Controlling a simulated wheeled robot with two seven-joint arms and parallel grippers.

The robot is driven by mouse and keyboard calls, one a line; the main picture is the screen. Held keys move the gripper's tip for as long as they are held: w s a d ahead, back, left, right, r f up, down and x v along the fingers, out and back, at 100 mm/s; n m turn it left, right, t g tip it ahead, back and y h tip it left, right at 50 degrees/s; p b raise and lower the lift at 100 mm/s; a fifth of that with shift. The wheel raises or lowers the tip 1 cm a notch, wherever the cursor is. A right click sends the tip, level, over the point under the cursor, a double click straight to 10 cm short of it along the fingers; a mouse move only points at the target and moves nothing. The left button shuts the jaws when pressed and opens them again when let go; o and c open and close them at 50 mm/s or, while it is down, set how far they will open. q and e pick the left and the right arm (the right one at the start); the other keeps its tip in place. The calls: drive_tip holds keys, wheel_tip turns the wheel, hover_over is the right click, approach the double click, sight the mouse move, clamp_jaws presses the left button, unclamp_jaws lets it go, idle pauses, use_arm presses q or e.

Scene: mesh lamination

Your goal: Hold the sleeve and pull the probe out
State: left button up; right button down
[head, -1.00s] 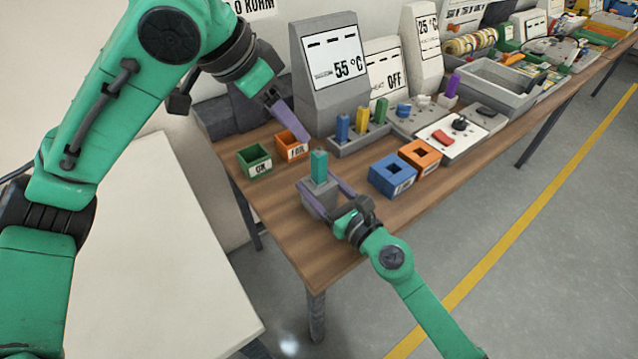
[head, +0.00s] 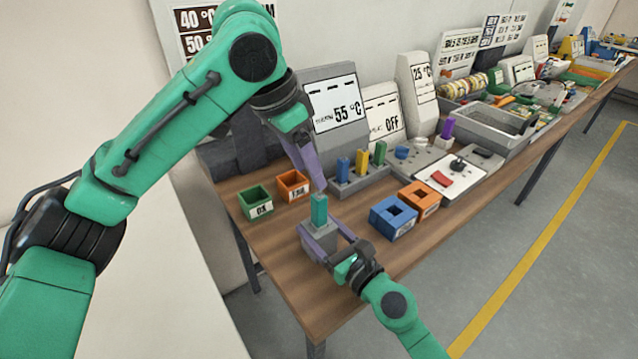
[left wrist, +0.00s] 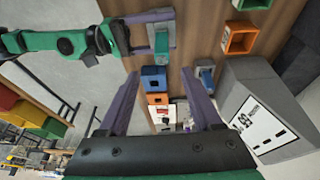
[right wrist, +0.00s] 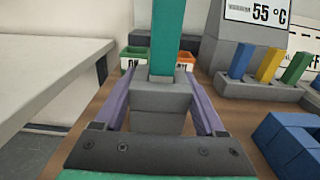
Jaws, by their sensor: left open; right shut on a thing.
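The teal probe (head: 319,210) stands upright in the grey sleeve (head: 306,236) near the table's front left edge. The probe also shows in the right wrist view (right wrist: 164,35), rising from the sleeve (right wrist: 160,108). My right gripper (head: 318,240) is shut on the sleeve, with a finger on each side of it. My left gripper (head: 318,187) is open and empty, above and close to the probe in the head view. In the left wrist view the probe (left wrist: 162,42) lies beyond the left fingers, apart from them.
A green bin (head: 256,203) and an orange bin (head: 293,185) stand behind the sleeve. A blue square holder (head: 393,218) and an orange one (head: 420,200) stand to its right. A grey rack (head: 358,182) with coloured probes and a 55 °C display (head: 332,105) are at the back.

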sight(320, 210)
use_arm(q)
drive_tip(key=shift+w+d+f+g+y, duration=0.1)
drive_tip(key=shift+w+d+g+y, duration=0.25)
drive_tip(key=shift+d+y, duration=0.25)
drive_tip(key=shift+w+d+f+g+y, duration=0.1)
drive_tip(key=shift+w+d+g+y, duration=0.25)
drive_tip(key=shift+d+y, duration=0.2)
use_arm(e)
drive_tip(key=shift+w+d, duration=0.1)
drive_tip(key=shift+d, duration=0.05)
use_arm(q)
drive_tip(key=shift+w+d+y, duration=0.1)
drive_tip(key=shift+d+y, duration=0.1)
drive_tip(key=shift+y, duration=0.35)
wheel_tip(320, 210, down, 12)
drive_tip(key=shift+a+r, duration=0.1)
drive_tip(key=shift+a, duration=0.05)
clamp_jaws()
drive_tip(key=c, duration=0.9)
unclamp_jaws()
clamp_jaws()
drive_tip(key=shift+r, duration=0.15)
